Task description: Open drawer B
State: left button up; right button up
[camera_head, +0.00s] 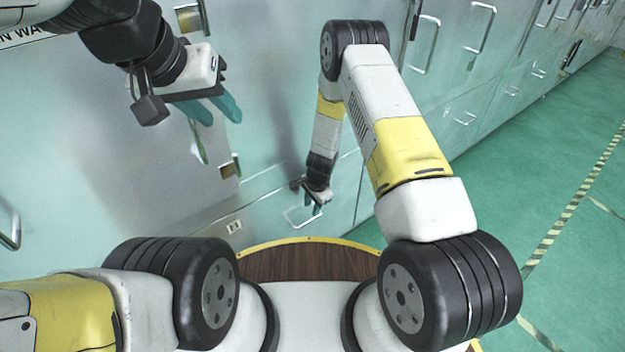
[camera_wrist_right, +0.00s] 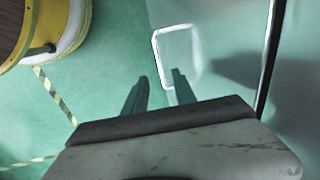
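The drawer (camera_head: 270,208) is a low pale-green front in the cabinet wall. A small label (camera_head: 233,226) is at its left; I cannot read its letter surely. Its silver loop handle (camera_head: 292,222) shows below my right gripper (camera_head: 316,208). In the right wrist view the handle (camera_wrist_right: 157,43) stands ahead of my right gripper (camera_wrist_right: 159,76). The fingers are apart with nothing held; one fingertip overlaps the handle's lower part, and I cannot tell whether it touches. My left gripper (camera_head: 219,108) hangs at the upper left before the cabinet, fingers apart and empty.
More cabinet fronts with loop handles (camera_head: 426,45) run along the wall to the upper right. Another handle (camera_head: 10,232) is at the left edge. Green floor with striped tape (camera_head: 560,220) lies open at the right.

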jog(key=f, duration=0.5)
jog(key=w+f, duration=0.1)
jog(key=f, duration=0.1)
jog(key=shift+a+f, duration=0.4)
jog(key=shift+c, duration=0.2)
grip_shut()
dwell(0.9)
